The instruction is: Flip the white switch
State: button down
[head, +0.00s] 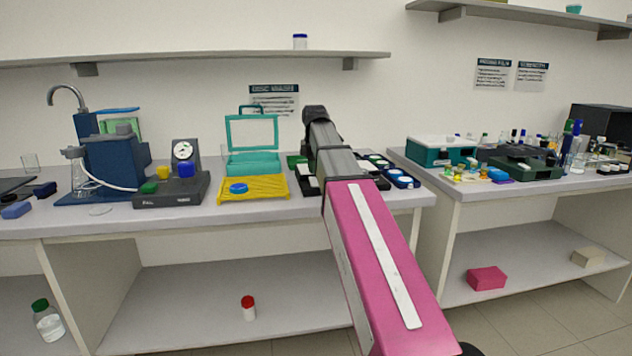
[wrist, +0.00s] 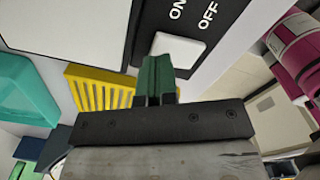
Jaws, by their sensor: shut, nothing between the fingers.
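The white switch (wrist: 181,47) shows in the wrist view as a white rocker on a dark panel (wrist: 213,12) marked ON and OFF. The ON label is on its upper left side, OFF on its right. My gripper (wrist: 157,62) has green fingers that are shut with nothing between them. The fingertips are at the lower left edge of the switch and cover part of it; I cannot tell whether they touch it. In the head view my arm reaches over the middle bench, and the switch and my fingers cannot be made out there.
Left of my arm are a yellow slotted rack (head: 268,190) and an open teal box (head: 255,163) on the bench (head: 60,225). Both also show in the wrist view, the rack (wrist: 90,92) close beside my fingers. A dark device with a dial (head: 170,190) stands further left.

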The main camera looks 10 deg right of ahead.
jog(key=shift+f, duration=1)
dwell(0.6)
jog(key=shift+r, duration=3.5)
